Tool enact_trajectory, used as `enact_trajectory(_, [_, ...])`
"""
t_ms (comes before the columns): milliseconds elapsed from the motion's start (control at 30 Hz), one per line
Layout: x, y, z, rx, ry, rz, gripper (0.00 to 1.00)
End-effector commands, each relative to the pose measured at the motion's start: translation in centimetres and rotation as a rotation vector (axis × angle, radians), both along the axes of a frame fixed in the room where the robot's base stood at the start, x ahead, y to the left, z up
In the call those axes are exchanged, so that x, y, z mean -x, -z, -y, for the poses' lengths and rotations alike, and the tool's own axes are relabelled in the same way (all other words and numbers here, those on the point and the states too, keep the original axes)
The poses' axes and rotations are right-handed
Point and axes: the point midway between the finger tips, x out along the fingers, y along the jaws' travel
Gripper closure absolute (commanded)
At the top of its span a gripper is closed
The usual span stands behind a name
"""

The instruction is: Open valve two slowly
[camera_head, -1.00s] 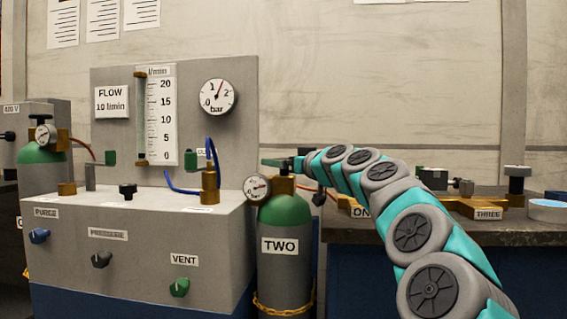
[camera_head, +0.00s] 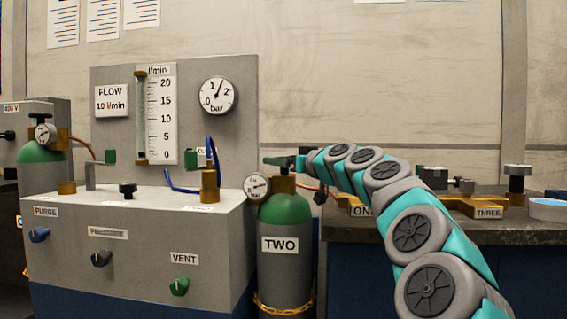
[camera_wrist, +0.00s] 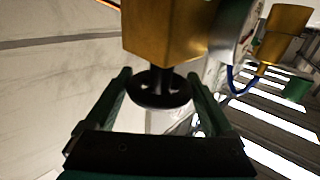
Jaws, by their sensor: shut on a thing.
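The green gas cylinder labelled TWO (camera_head: 284,225) stands between the grey panel box and the dark bench in the head view. A round pressure gauge (camera_head: 257,187) sits at its upper left, beside the brass valve body (camera_head: 285,184). My gripper (camera_head: 281,162) is at the top of this valve, reaching in from the right. In the wrist view, my gripper (camera_wrist: 159,88) has one finger on each side of the dark round valve knob (camera_wrist: 158,90) and is shut on it. The knob's stem joins the brass valve body (camera_wrist: 165,32). The knob is largely hidden in the head view.
The grey panel box (camera_head: 140,225) with PURGE, PRESSURE and VENT knobs stands left. Its flow tube (camera_head: 141,115) and bar dial (camera_head: 218,96) are above. A chain (camera_head: 284,308) crosses the cylinder low down. The bench (camera_head: 440,232) carries brass parts on the right.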

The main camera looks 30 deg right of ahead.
Motion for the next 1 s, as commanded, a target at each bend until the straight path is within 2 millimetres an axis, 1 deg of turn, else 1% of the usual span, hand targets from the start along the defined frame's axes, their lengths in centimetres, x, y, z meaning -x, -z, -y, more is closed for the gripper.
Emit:
enact_trajectory(33, [-0.08,0.26,-0.09,-0.002,-0.014,-0.001,0.68])
enact_trajectory(200, [-0.17,0.25,-0.08,0.0,-0.074,0.0,0.68])
enact_trajectory(600, [-0.1,-0.47,-0.07,0.001,-0.27,-0.002,0.68])
enact_trajectory(1000, [-0.09,-0.36,-0.17,0.0,-0.426,-0.004,0.68])
